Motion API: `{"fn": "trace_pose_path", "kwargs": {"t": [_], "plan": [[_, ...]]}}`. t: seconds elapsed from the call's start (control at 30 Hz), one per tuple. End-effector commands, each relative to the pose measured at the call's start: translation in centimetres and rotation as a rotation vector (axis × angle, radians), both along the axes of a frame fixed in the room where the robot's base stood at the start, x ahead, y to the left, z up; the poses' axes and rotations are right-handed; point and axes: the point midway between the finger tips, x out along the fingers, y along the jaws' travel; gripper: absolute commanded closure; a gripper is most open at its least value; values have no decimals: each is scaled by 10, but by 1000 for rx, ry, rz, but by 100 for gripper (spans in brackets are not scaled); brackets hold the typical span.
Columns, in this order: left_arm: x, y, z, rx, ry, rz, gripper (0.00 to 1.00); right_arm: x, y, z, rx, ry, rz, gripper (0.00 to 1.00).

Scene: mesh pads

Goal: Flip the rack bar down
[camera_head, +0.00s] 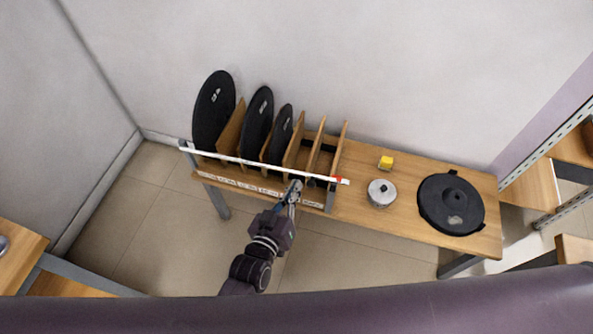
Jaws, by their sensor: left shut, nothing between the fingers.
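The rack bar (230,158) is a thin white rod with a red mark near its right end. It runs across the front of the wooden rack (250,182) from the post at the left to past the right-hand dividers. Whether it rests on the rack or stands above it, I cannot tell. My left gripper (295,188) is shut and empty at the front of the rack, just below the bar's right half in the picture. Whether it touches the bar is unclear. My right gripper is not in view.
Several black discs (213,108) stand upright between the rack's wooden dividers. Floor is open in front of the table.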

Motion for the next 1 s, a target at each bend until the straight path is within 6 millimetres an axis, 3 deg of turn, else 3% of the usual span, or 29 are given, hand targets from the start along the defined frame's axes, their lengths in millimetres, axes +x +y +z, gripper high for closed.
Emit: {"fn": "trace_pose_path", "kwargs": {"t": [0.1, 0.3, 1.0], "plan": [[-22, 10, 5, 0, 0, -1, 100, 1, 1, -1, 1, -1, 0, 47], [-42, 19, 11, -1, -1, -1, 100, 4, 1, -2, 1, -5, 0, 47], [-47, 21, 12, 0, 0, 0, 100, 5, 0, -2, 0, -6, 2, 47]]}}
